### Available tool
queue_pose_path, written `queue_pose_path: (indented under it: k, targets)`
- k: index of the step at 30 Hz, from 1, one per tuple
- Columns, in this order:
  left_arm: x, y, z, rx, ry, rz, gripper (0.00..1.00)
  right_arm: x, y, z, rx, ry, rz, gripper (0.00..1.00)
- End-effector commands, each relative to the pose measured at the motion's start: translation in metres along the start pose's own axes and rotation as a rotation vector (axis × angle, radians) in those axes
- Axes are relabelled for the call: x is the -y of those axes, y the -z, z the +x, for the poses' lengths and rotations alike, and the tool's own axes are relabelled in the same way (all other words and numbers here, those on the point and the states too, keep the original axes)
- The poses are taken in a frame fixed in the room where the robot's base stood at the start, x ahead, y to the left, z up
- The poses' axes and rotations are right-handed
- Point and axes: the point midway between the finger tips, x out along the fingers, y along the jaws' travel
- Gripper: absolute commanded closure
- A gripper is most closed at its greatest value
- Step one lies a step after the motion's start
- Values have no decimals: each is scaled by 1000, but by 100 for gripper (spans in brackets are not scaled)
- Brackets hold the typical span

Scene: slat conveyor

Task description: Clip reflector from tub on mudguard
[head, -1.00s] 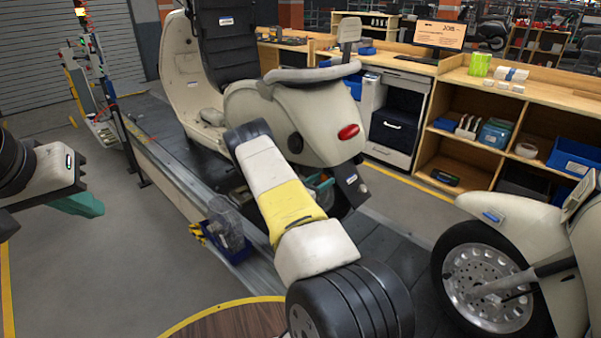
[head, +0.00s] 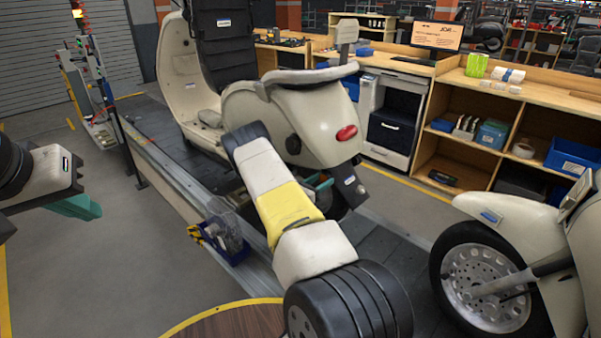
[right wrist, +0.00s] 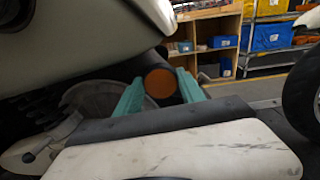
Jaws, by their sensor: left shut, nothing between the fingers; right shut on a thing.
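My right gripper (right wrist: 161,90) is shut on an orange round reflector (right wrist: 160,83), held between the teal fingers with its face towards the wrist camera. In the head view this gripper (head: 322,185) is mostly hidden behind my right arm, under the tail of the cream scooter (head: 305,115). The dark mudguard (head: 350,186) hangs below the red tail light, close beside the gripper. I cannot tell whether the reflector touches it. The blue tub (head: 236,256) with a clear upper part stands on the conveyor's near edge. My left gripper (head: 78,206) is shut and empty at the far left.
The slat conveyor (head: 385,237) runs diagonally under the scooter. A second scooter's wheel (head: 484,277) stands at the right. Wooden shelves (head: 462,105) line the back. A round wooden top (head: 245,321) lies at the front.

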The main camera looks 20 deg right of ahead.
Motion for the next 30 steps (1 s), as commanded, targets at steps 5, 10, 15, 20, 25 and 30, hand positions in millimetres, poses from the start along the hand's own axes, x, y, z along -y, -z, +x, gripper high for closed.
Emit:
queue_pose_path:
  k: [5,10,15,20,25,30]
  targets:
    - [0,0,0,0,0,0,100,0,0,1,0,0,0,92]
    - [0,0,0,0,0,0,100,0,0,1,0,0,0,28]
    - [0,0,0,0,0,0,100,0,0,0,0,0,0,28]
    - [0,0,0,0,0,0,100,-1,0,-4,-1,-2,0,28]
    - [0,0,0,0,0,0,100,-2,0,-29,-1,-4,0,28]
    - [0,0,0,0,0,0,100,-1,0,-58,-1,-3,-1,28]
